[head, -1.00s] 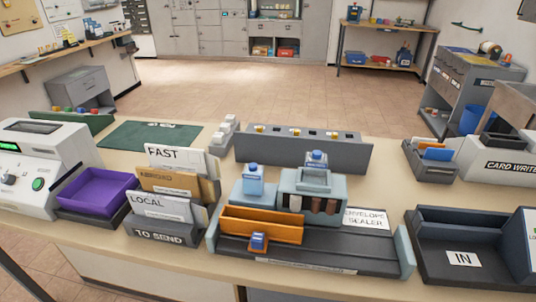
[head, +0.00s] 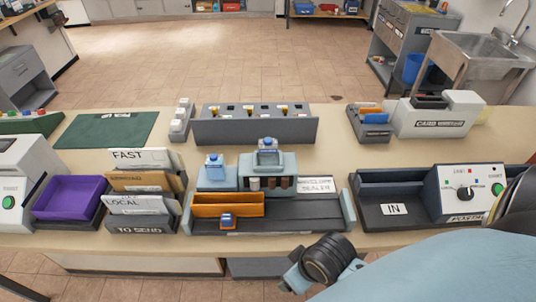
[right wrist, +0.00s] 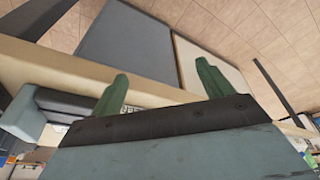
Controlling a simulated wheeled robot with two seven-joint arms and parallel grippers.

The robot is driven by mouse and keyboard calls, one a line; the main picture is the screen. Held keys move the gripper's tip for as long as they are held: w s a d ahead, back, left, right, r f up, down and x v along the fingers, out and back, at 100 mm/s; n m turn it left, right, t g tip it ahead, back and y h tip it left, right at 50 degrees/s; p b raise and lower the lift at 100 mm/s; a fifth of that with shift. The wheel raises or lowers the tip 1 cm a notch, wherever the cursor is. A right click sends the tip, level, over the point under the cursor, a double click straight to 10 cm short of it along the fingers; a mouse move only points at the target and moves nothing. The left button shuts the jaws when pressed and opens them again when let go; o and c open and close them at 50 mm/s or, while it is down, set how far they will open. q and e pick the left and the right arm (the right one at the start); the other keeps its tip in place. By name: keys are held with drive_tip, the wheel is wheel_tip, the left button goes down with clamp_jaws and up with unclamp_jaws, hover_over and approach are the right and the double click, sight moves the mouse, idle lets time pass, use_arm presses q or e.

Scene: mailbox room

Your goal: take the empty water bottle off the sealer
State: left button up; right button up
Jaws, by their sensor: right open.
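The envelope sealer (head: 335,219) stands on the counter in the middle of the head view, with an orange tray (head: 240,206) at its front left. A small pale-blue bottle with a blue cap (head: 214,164) stands upright on the sealer's left block. A second blue-capped bottle (head: 268,144) shows at the back of its centre unit, its lower part hidden. I cannot tell which bottle is empty. My right gripper (right wrist: 165,88) is open and empty in the right wrist view, its green fingers apart near the counter edge, away from both bottles. My left gripper is not in view.
Letter holders (head: 140,208) and a purple tray (head: 72,197) stand left of the sealer. A grey IN tray (head: 372,216) stands close on its right. A grey rack (head: 255,130) stands behind it. The counter's front strip is narrow.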

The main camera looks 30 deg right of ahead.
wheel_tip(320, 180, up, 5)
drive_tip(key=w+t, duration=0.1)
drive_tip(key=t+y+p, duration=0.1)
drive_tip(key=t+y, duration=0.2)
drive_tip(key=t, duration=0.6)
approach(271, 143)
drive_tip(key=shift+n, duration=0.3)
drive_tip(key=p+x, duration=0.1)
drive_tip(key=x, duration=0.4)
drive_tip(key=shift+w+f, duration=0.15)
drive_tip(key=shift+f, duration=0.05)
drive_tip(key=shift+p+x, duration=0.5)
drive_tip(key=shift+x, duration=2.4)
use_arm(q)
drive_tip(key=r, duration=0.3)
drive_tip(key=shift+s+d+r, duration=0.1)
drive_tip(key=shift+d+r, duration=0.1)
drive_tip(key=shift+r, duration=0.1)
use_arm(e)
drive_tip(key=shift+r, duration=0.15)
drive_tip(key=shift+c, duration=0.2)
drive_tip(key=c, duration=0.9)
